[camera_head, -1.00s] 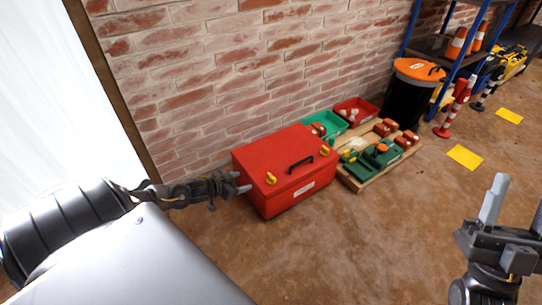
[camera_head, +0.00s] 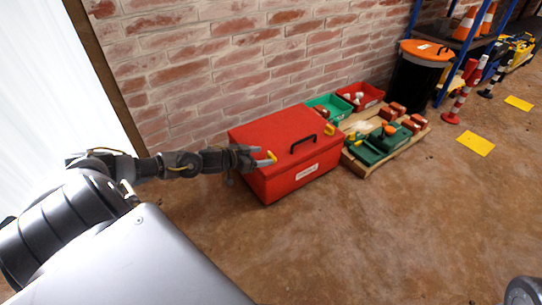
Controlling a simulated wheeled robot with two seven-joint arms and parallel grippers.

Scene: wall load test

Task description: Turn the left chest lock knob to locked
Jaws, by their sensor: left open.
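The red chest (camera_head: 300,172) stands on the floor with a black handle (camera_head: 303,143) on its lid. The left yellow lock knob (camera_head: 271,156) shows at the tips of my left gripper (camera_head: 262,159), partly hidden by it. The gripper is open and comes in from the left over the chest's left front edge. I cannot tell whether the fingers are around the knob or only beside it. The right yellow knob (camera_head: 329,129) is in clear view, apart from the gripper. My right gripper is out of view.
A brick wall (camera_head: 215,60) runs behind the chest. To its right are a green bin (camera_head: 345,106), a red bin (camera_head: 372,96) and a wooden pallet (camera_head: 352,165) with green and red items. A black barrel (camera_head: 414,80) with an orange lid stands beyond. The front floor is clear.

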